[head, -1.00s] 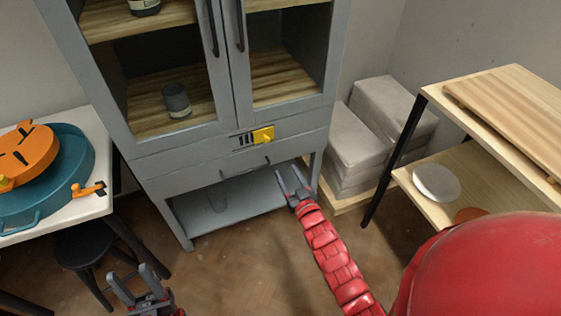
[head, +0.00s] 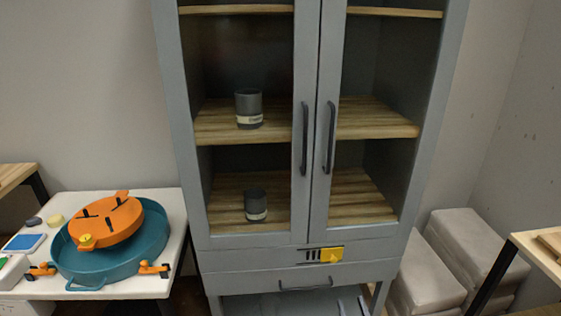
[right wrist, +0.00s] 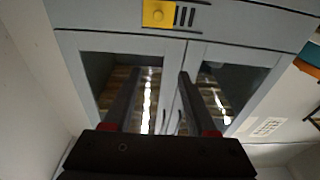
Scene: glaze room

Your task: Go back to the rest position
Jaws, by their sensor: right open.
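My right gripper (head: 352,306) shows only by its fingertips at the bottom edge of the head view, in front of the lower part of the grey cabinet (head: 222,256). In the right wrist view its two fingers (right wrist: 159,75) stand apart with nothing between them, and the cabinet's glazed doors lie beyond. The rest of my right arm is out of the head view. My left gripper is not in view.
The cabinet's doors are shut, with dark cups (head: 249,108) inside and a yellow knob (head: 331,255) below. A white table (head: 150,287) with a teal basin (head: 118,262) and orange disc (head: 105,222) stands left. Grey blocks (head: 470,240) and a wooden shelf (head: 545,250) stand right.

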